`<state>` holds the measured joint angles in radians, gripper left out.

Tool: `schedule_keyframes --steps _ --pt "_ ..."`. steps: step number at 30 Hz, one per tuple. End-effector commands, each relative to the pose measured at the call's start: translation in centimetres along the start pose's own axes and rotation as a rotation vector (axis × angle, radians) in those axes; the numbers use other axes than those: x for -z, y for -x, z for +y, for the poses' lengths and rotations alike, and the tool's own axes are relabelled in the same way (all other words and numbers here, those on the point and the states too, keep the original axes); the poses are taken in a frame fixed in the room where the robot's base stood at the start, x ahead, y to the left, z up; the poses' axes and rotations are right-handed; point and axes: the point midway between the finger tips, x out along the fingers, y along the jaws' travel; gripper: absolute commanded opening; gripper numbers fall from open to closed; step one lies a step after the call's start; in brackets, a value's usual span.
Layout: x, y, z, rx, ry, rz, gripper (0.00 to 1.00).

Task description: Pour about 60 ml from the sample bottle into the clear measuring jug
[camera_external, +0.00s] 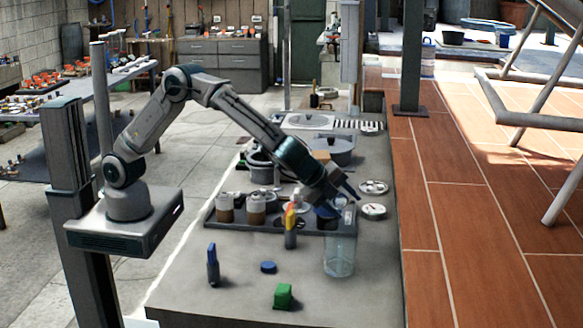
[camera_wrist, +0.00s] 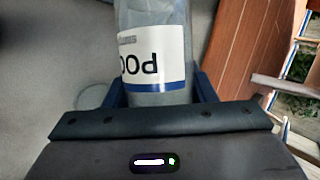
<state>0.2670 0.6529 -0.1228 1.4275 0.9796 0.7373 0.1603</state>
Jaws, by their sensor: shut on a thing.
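My gripper (camera_external: 338,205) is over the right end of the dark tray, just above the clear measuring jug. In the wrist view, my gripper (camera_wrist: 160,88) is shut on the sample bottle (camera_wrist: 155,55), with a blue finger on each side. The bottle is pale, with a white label, a blue band and upside-down lettering. In the external view, only a pale, labelled part of the bottle (camera_external: 348,214) shows beside the fingers. Its mouth, exact tilt and liquid level cannot be made out. The jug (camera_external: 339,257) stands upright on the grey counter below; no liquid is discernible in it.
The dark tray (camera_external: 285,222) holds two brown-filled jars (camera_external: 241,208). A blue cap (camera_external: 268,267), a green block (camera_external: 283,296) and a dark blue-topped item (camera_external: 213,265) stand on the counter in front. Pots stand behind.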

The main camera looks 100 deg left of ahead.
Motion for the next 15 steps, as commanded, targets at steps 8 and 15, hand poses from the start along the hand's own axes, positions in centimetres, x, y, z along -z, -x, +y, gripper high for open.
schedule_keyframes --steps 8,15 --pt "-0.29 0.26 -0.23 -0.029 0.066 0.072 0.24" --pt "-0.06 0.52 -0.35 -0.041 0.094 0.106 0.24"
